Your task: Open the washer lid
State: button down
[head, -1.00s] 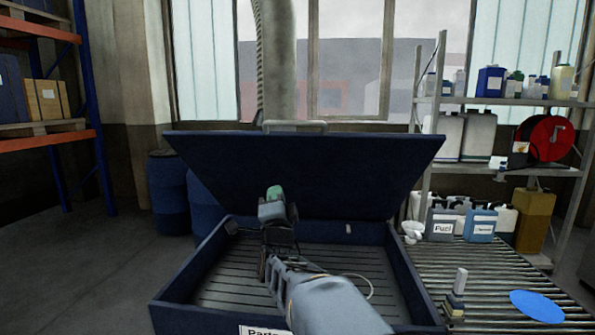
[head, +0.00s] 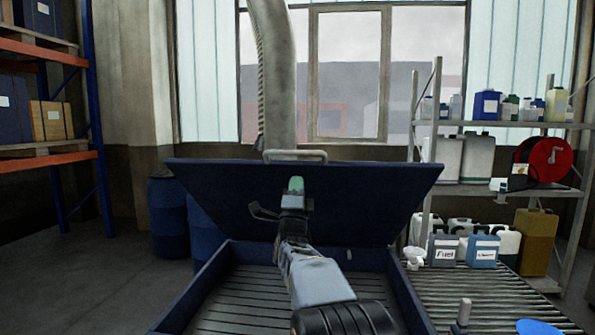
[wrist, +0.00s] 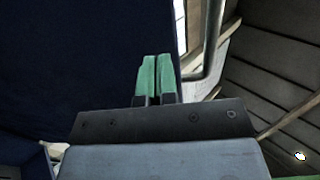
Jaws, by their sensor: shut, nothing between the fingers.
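The washer lid (head: 370,205) is a dark blue panel that stands raised and tilted over the back of the washer (head: 235,300), whose slatted tray shows below it. A grey bar handle (head: 295,155) is on the lid's top edge. My gripper (head: 296,185), with green fingertips, is in front of the lid's inner face, below the handle. In the wrist view my gripper (wrist: 155,80) shows its two green fingers side by side, shut and empty. The lid (wrist: 70,60) fills the left there, and the handle (wrist: 208,50) curves just right of the fingers. I cannot tell whether the fingers touch the lid.
Blue drums (head: 167,215) stand behind left of the washer. A rack with boxes (head: 50,120) is at far left. On the right, a slatted table (head: 450,290) holds jugs (head: 482,250), with a metal shelf (head: 490,125) of bottles behind. Floor at left is clear.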

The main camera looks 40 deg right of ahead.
jog(key=shift+p+x, duration=0.45)
jog(key=shift+x, duration=0.95)
